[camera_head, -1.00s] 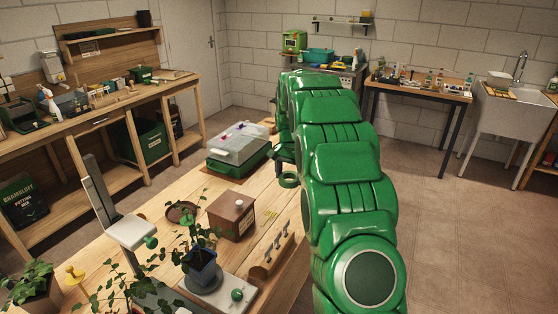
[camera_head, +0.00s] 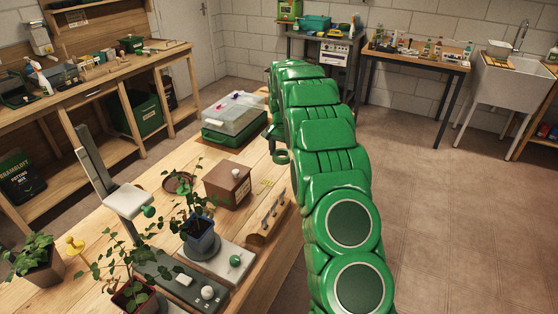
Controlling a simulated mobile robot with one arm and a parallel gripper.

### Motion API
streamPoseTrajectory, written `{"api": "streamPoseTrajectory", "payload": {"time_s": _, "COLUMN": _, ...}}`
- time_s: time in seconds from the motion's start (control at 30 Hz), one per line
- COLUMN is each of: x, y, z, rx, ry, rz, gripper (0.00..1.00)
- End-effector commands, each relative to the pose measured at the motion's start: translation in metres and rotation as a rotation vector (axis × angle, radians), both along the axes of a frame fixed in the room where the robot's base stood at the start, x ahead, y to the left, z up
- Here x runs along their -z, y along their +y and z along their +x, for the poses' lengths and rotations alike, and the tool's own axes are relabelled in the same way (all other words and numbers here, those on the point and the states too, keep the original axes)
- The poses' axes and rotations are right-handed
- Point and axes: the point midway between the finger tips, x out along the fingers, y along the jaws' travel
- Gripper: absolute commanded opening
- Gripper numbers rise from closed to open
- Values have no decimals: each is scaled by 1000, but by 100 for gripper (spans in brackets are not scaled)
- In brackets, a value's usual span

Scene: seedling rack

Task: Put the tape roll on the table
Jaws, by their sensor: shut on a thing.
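The tape roll (camera_head: 281,157) is a small green ring in the head view, near the right edge of the wooden table (camera_head: 100,224). My gripper (camera_head: 275,137) is mostly hidden behind my own green arm. It is shut on the tape roll, which hangs just below it. The gap between the roll and the tabletop is hard to judge from this angle.
A green propagator with a clear lid (camera_head: 234,119) stands left of the roll. A brown box (camera_head: 228,185), a rack of small tools (camera_head: 269,217) and a potted plant (camera_head: 201,237) stand nearer. Bare wood lies between the propagator and the box.

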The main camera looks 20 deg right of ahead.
Motion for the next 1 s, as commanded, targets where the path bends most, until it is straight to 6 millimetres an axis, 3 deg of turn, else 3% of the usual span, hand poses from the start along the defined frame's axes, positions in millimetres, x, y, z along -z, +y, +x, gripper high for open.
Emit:
{"api": "streamPoseTrajectory", "payload": {"time_s": 0.47, "x": 17, "y": -7, "z": 38, "rx": 0, "ry": -2, "rz": -1, "gripper": 43}}
{"api": "streamPoseTrajectory", "payload": {"time_s": 1.0, "x": 57, "y": -13, "z": 69, "rx": 0, "ry": -1, "rz": 0, "gripper": 43}}
